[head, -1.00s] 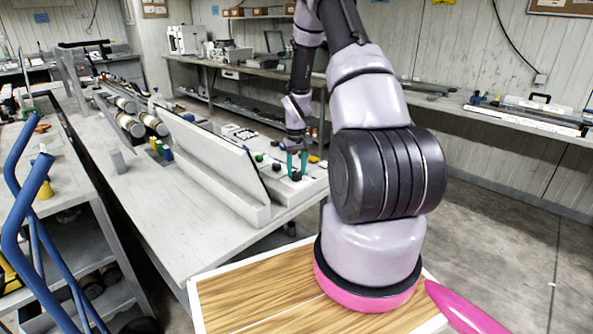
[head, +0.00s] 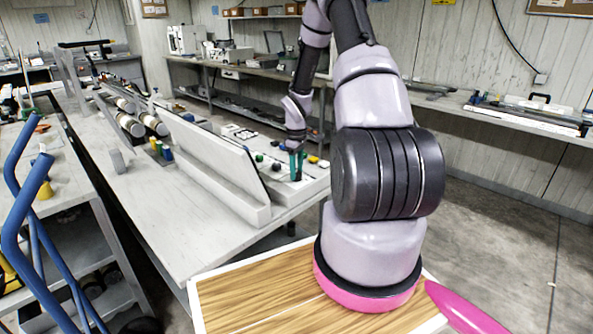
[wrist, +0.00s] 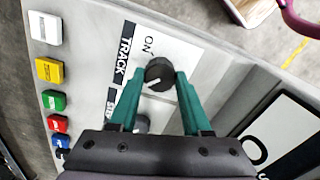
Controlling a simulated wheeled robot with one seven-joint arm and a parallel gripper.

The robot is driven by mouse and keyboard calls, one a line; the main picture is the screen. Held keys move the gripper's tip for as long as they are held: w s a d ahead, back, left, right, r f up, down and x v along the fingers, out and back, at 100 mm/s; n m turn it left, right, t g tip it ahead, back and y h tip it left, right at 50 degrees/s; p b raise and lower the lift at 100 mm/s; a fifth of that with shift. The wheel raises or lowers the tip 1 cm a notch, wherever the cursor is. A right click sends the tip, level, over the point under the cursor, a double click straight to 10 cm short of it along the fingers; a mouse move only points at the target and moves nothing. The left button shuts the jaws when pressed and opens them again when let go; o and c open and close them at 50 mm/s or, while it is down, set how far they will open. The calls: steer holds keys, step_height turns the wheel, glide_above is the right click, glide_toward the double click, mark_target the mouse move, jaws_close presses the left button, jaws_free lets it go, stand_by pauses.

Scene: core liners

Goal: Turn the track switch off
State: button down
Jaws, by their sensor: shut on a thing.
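The track switch is a round black knob (wrist: 159,72) with a white pointer mark, on a pale plate beside the printed words TRACK and ON. My gripper (wrist: 161,78) has its two green fingers on either side of the knob, shut on it. The pointer mark is on the side of the knob nearer my gripper, slanting away from the ON print. In the head view my gripper (head: 296,166) reaches down to the control panel (head: 315,184); the knob is hard to make out there.
White, yellow (wrist: 50,70), green, red and blue buttons line the panel's left side in the wrist view. Another knob (wrist: 141,124) is partly hidden between my fingers. A slanted grey board (head: 215,165) stands left of the panel in the head view.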

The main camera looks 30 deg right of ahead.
mark_target(297, 172)
stand_by(0.5)
steer(key=shift+c, duration=1.8)
jaws_free()
step_height(297, 172, up, 11)
steer(key=shift+f, duration=0.1)
